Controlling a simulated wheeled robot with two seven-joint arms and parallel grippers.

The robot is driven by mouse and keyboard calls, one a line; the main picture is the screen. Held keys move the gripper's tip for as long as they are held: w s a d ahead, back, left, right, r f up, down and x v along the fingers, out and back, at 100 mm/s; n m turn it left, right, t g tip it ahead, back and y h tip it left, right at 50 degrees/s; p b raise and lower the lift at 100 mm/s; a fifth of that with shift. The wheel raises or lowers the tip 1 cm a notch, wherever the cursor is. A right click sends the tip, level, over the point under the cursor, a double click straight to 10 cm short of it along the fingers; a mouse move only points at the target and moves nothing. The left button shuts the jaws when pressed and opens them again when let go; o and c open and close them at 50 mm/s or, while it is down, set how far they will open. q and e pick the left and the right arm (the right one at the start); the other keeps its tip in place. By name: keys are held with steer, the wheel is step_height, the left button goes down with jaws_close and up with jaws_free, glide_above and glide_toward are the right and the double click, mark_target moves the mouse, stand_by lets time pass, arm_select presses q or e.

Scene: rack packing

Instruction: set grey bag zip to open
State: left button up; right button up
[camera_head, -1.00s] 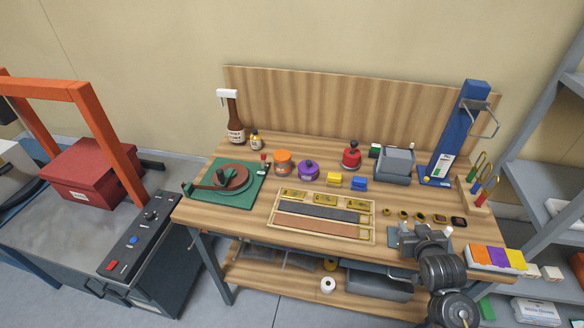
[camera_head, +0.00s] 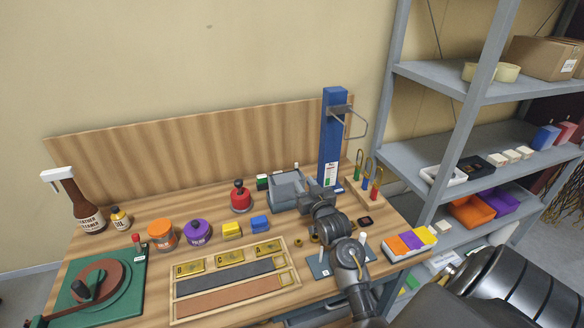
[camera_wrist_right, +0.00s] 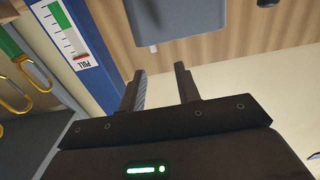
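A grey, box-like item (camera_head: 288,191), which may be the grey bag, stands at the back of the bench, left of the blue post. I cannot make out a zip or its state. In the right wrist view a smooth grey body (camera_wrist_right: 175,18), probably the same item, is beyond the fingertips. My right gripper (camera_head: 314,190) is close to this item's right side in the head view. In the wrist view its two fingers (camera_wrist_right: 160,72) are apart with nothing between them. Whether it touches the item is unclear. My left gripper is not in view.
The blue post (camera_head: 333,140) with a metal handle stands close right of the gripper. A wooden rack with coloured loops (camera_head: 368,190) is beyond it. Grey shelving (camera_head: 440,80) rises at right.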

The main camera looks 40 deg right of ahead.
mark_target(297, 164)
steer(key=p+x, duration=0.1)
steer(key=x, duration=0.2)
steer(key=p+x, duration=0.1)
steer(key=x, duration=0.2)
steer(key=d+p+x, duration=0.1)
steer(key=x, duration=0.3)
steer(key=shift+s+d+r, duration=0.1)
steer(key=shift+s+r, duration=0.05)
steer(key=shift+s, duration=0.05)
jaws_close()
